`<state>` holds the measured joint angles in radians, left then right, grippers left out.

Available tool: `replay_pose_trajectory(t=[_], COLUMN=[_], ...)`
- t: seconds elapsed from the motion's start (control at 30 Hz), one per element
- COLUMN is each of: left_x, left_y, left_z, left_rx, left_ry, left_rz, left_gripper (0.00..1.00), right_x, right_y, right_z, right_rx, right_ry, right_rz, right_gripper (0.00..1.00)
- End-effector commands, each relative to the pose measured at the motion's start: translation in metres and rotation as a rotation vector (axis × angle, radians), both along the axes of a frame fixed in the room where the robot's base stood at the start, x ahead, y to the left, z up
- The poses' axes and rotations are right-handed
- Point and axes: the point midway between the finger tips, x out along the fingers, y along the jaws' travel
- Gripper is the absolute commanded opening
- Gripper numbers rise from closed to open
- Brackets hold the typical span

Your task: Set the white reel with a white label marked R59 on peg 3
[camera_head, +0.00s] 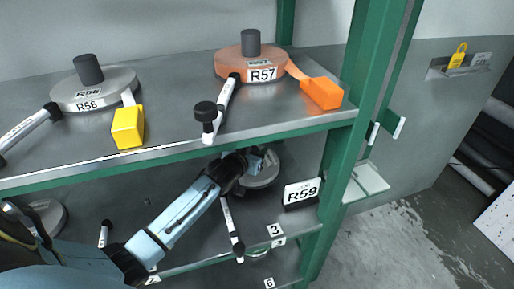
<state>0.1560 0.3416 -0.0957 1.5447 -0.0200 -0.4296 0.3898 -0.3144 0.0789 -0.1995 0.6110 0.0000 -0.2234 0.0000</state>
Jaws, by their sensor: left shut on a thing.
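The pale grey-white reel (263,174) is on the middle shelf, partly hidden by my left gripper and the upper shelf edge. A white label marked R59 (302,190) stands just to its right, with a dark lower edge. My left gripper (262,158) is at the top middle of the reel, shut on its hub. The fingertips are partly hidden. The number plate 3 (275,230) is on the shelf's front edge below the reel. Peg 3 itself is hidden, so I cannot tell whether the reel is seated. My right gripper is out of view.
The upper shelf (180,127) overhangs with the R56 reel (118,89) and orange R57 reel (232,62). A green post (347,150) bounds the right. Another reel (48,214) is at lower left.

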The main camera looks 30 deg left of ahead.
Motion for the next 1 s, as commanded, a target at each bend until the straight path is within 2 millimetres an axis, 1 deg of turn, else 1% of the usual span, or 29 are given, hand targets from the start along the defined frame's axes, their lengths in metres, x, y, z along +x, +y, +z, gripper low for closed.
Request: replay_pose_trajectory(t=[0.03,0.13,0.23,0.33,0.43,0.67,0.97,1.0], left_x=[0.001,0.001,0.001,0.001,0.001,0.001,0.001,0.001], left_y=[0.000,0.000,0.000,0.000,0.000,0.000,0.000,0.000], left_z=[-0.004,-0.012,-0.020,-0.026,-0.034,-0.045,-0.046,-0.046], left_rx=[0.001,0.001,0.001,0.000,-0.001,0.000,0.000,0.000], left_ry=[-0.004,-0.004,-0.004,-0.004,-0.003,-0.004,-0.004,-0.004], left_rz=[0.000,0.000,0.000,0.000,0.000,0.000,0.000,0.000], left_gripper=[0.05,0.05,0.05,0.05,0.05,0.05,0.05,0.40], right_x=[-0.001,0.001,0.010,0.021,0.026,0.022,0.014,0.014], right_y=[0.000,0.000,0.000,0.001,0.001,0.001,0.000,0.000], right_z=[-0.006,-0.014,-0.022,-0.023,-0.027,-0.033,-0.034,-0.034], right_rx=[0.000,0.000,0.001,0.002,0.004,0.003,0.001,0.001], right_ry=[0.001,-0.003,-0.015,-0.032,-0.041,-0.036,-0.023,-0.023], right_rz=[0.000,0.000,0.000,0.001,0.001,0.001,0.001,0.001], right_gripper=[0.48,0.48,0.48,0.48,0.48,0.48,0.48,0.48])
